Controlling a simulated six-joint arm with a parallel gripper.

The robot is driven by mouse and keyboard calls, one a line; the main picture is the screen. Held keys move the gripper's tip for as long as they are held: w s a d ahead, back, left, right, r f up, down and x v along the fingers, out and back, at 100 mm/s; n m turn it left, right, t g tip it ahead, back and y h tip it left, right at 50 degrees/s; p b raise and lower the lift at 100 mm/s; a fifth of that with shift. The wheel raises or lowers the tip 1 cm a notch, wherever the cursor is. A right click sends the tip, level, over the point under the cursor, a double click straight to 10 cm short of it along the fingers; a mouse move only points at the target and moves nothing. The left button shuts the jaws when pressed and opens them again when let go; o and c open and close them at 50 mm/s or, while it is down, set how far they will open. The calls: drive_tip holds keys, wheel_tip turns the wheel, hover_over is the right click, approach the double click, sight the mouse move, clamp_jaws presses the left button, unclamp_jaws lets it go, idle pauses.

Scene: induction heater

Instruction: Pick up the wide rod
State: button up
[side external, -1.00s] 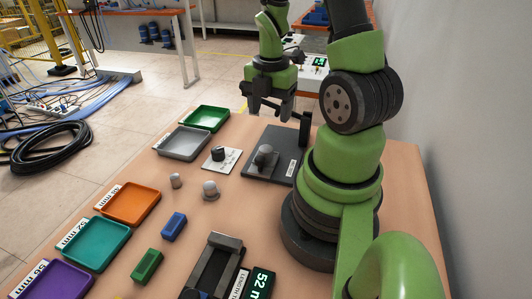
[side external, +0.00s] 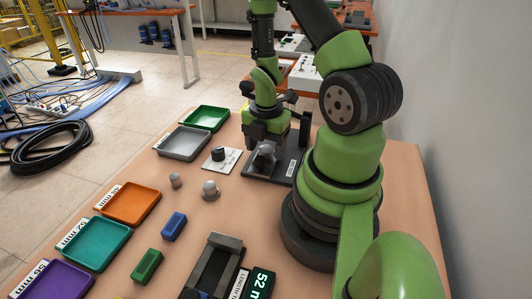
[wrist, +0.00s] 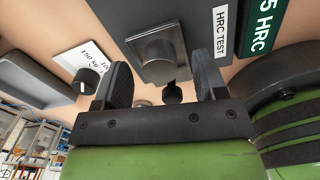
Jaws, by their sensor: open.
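A thick grey cylinder (side external: 265,153), possibly the wide rod, stands on the dark HRC test plate (side external: 284,172). In the wrist view a round grey cylinder (wrist: 158,55) shows on a square block, ahead of the fingers. My gripper (side external: 264,140) is open just above and behind the cylinder, its fingers pointing down; I cannot tell whether they touch it. On the table stand a small grey rod (side external: 175,181) and a wider grey piece (side external: 210,190). I cannot tell for sure which piece is the wide rod.
A white card with a black knob (side external: 219,155) lies left of the plate. Green (side external: 204,130), grey (side external: 183,155), orange (side external: 131,217), teal (side external: 95,262) and purple trays line the left edge. A blue block (side external: 174,225) and green block (side external: 147,265) lie nearer.

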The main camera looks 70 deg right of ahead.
drive_tip(key=shift+f, duration=0.2)
drive_tip(key=c, duration=1.1)
drive_tip(key=shift+c, duration=0.5)
drive_tip(key=shift+r, duration=0.15)
